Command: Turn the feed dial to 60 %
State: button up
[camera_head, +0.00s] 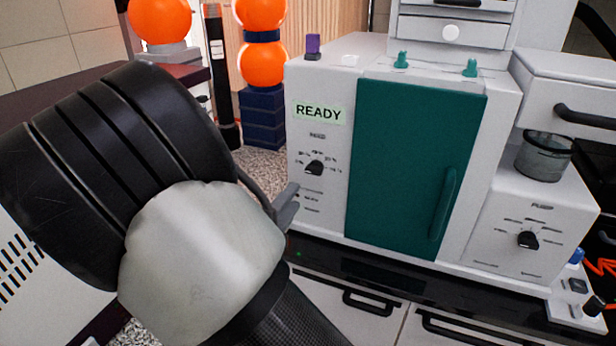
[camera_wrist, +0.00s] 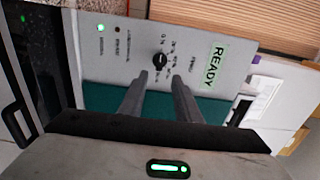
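The dial (camera_head: 314,168) that I take for the feed dial is a black knob on the machine's white left panel, below the READY display. Printed marks ring it; the label is too small to read surely, and I cannot tell its setting. It also shows in the wrist view (camera_wrist: 160,60), just beyond my fingertips. My gripper (camera_wrist: 161,76) points at the panel with its two grey fingers apart and nothing between them. In the head view, part of my gripper (camera_head: 287,207) shows to the lower left of the dial; the rest is hidden behind my arm.
A teal door (camera_head: 415,165) with a vertical handle (camera_head: 443,205) is right of the panel. A second black knob (camera_head: 528,240) is on the right-hand unit, below a mesh cup (camera_head: 544,156). A lit green lamp (camera_wrist: 100,27) shows on the panel. Orange balls (camera_head: 262,64) stand behind.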

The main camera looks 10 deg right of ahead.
aim_at(312, 173)
jog(key=x, duration=1)
jog(key=shift+w+d, duration=0.25)
jog(key=shift+w, duration=0.1)
grip_shut()
